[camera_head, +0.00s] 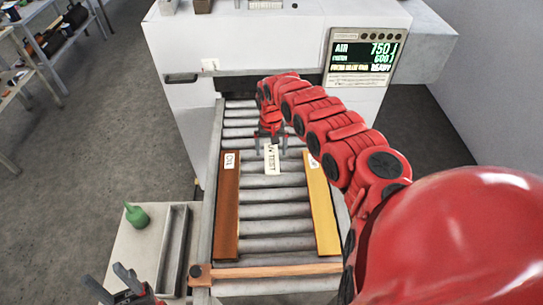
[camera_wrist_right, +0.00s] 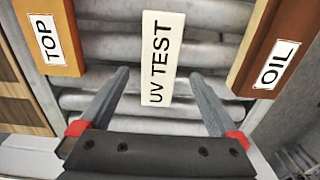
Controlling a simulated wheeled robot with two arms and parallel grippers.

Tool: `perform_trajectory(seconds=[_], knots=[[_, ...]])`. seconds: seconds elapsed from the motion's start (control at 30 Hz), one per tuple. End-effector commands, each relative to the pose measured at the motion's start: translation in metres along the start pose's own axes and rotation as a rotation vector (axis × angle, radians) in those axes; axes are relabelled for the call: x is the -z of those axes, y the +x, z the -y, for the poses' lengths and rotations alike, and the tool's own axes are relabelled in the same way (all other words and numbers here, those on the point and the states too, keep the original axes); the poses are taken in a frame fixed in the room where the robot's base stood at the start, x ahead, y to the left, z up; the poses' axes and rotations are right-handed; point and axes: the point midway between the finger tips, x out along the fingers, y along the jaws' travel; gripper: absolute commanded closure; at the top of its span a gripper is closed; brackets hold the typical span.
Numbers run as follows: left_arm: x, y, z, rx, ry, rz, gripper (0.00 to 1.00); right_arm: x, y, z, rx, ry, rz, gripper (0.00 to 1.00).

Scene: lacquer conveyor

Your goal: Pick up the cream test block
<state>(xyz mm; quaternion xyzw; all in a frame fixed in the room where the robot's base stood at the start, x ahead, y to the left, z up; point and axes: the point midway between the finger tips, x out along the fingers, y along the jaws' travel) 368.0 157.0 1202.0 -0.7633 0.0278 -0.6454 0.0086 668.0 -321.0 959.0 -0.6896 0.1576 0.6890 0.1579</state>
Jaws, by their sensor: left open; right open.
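The cream test block (camera_head: 272,158), marked "UV TEST", lies on the roller conveyor (camera_head: 275,195) between two boards. In the right wrist view the block (camera_wrist_right: 158,58) stands upright in the picture, between and just beyond the open fingers of my right gripper (camera_wrist_right: 155,100). My left gripper (camera_head: 116,283) is open and empty at the bottom left, far from the block.
A brown board (camera_head: 227,205) lies left of the block and a yellow board (camera_head: 322,210) lies right. A wooden bar (camera_head: 275,271) crosses the conveyor's near end. A side table holds a green bottle (camera_head: 137,216) and grey tray (camera_head: 173,250). A white machine (camera_head: 185,125) stands behind.

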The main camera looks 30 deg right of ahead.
Motion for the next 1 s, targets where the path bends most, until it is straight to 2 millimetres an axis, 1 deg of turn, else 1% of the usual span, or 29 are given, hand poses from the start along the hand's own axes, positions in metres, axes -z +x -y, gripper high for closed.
perform_trajectory(seconds=[0.03,0.2,0.3,0.53,0.57,0.6,0.67,0.8,0.87,0.9,0.97,1.0], knots=[[0.001,0.008,0.000,0.000,0.000,0.000,0.50,-0.003,0.004,0.000,0.002,0.002,0.006,0.03],[0.001,0.008,0.000,0.000,0.000,0.000,0.50,-0.001,0.022,0.001,0.003,0.000,0.002,0.03],[0.001,0.008,0.000,0.000,0.000,0.000,0.50,-0.001,0.026,0.000,0.000,-0.001,0.002,0.03],[0.001,0.008,0.000,0.000,0.000,0.000,0.50,-0.001,0.027,-0.001,-0.001,0.000,0.001,0.03],[0.001,0.008,0.000,0.000,0.000,0.000,0.50,-0.001,0.027,-0.001,-0.001,0.000,0.001,0.06],[0.001,0.008,0.000,0.000,0.000,0.000,0.50,-0.001,0.027,-0.001,0.000,0.000,0.001,0.13],[0.001,0.008,0.000,0.000,0.000,0.000,0.50,-0.001,0.027,-0.001,0.000,0.001,0.001,0.24],[0.001,0.008,0.000,0.000,0.000,0.000,0.50,-0.001,0.027,-0.001,0.000,0.001,0.001,0.49],[0.001,0.008,0.000,0.000,0.000,0.000,0.50,-0.001,0.027,-0.001,0.000,0.001,0.001,0.60],[0.001,0.008,0.000,0.000,0.000,0.000,0.50,-0.001,0.027,-0.001,0.000,0.001,0.001,0.67],[0.001,0.008,0.000,0.000,0.000,0.000,0.50,-0.001,0.027,-0.001,0.000,0.001,0.001,0.78],[0.001,0.008,0.000,0.000,0.000,0.000,0.50,-0.001,0.027,-0.001,0.000,0.001,0.001,0.85]])
